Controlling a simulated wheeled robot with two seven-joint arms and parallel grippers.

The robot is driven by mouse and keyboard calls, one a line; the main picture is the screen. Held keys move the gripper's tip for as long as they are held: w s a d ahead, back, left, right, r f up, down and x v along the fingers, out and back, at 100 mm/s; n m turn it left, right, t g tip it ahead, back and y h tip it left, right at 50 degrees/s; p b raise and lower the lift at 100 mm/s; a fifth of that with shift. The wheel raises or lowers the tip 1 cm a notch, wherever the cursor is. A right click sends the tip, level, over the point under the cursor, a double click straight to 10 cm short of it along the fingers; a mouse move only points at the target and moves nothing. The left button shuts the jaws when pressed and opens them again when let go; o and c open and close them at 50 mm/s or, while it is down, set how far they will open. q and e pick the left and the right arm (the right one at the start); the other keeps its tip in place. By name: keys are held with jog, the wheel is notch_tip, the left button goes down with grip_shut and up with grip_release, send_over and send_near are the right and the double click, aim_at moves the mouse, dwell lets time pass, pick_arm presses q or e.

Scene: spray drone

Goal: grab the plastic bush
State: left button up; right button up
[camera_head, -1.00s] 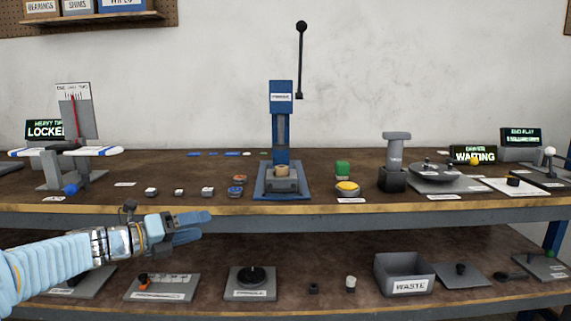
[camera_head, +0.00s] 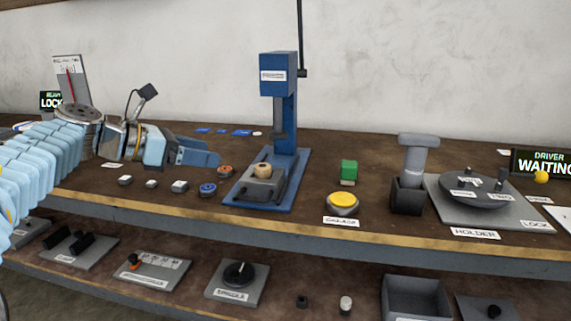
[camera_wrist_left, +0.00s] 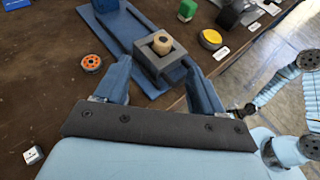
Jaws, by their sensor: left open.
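A tan, ring-like piece with a dark hole (camera_head: 264,169) sits in the grey block on the blue press's base; it looks like a bush, but its material cannot be told. It also shows in the left wrist view (camera_wrist_left: 162,44). My left gripper (camera_head: 217,159) is open and empty, left of the press and above the table. In the left wrist view its two blue fingers (camera_wrist_left: 155,68) are spread, with the grey block and tan piece beyond and between their tips. My right gripper is not in view.
The blue press (camera_head: 278,75) stands tall beside the gripper. Small grey-white blocks (camera_head: 179,187), a blue round part (camera_head: 208,189) and an orange one (camera_head: 226,171) lie left of it. A yellow button (camera_head: 342,203) and green block (camera_head: 349,171) are at right.

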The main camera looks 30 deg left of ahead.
pick_arm(q)
send_near(263, 166)
jog(key=x, duration=0.3)
jog(key=shift+w+a, duration=0.15)
jog(key=shift+w, duration=0.25)
jog(key=x, duration=0.5)
jog(key=shift+s+f+p, duration=0.1)
jog(key=shift+s+p, duration=0.05)
jog(key=shift+p, duration=0.2)
jog(key=c, duration=1.1)
